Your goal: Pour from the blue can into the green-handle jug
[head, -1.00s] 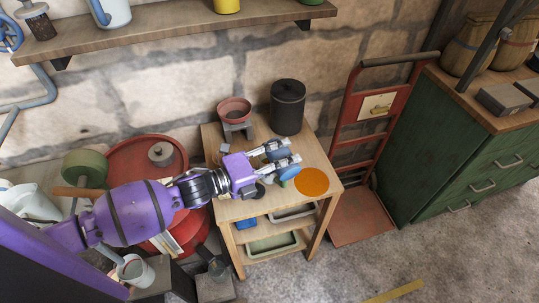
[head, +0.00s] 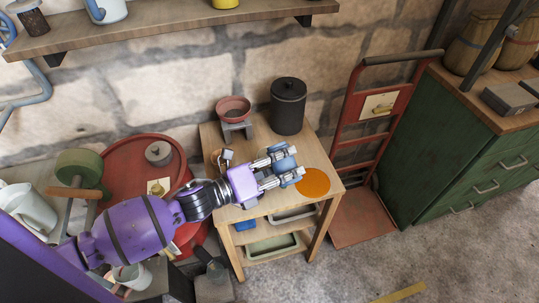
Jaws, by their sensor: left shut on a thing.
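My left gripper (head: 286,167) is over the small wooden table, shut on a blue thing (head: 284,159), which looks like the blue can. The fingers cover much of it, and its tilt is hard to tell. I cannot make out a green-handle jug for certain; the gripper and wrist hide part of the tabletop. A small metallic piece (head: 226,156) shows on the table just behind the wrist. My right gripper is not in view.
On the wooden table (head: 305,150) are an orange disc (head: 313,183), a dark lidded canister (head: 288,106) and a scale with a reddish bowl (head: 234,109). A red hand truck (head: 362,135) stands right. A pale jug (head: 30,209) is far left.

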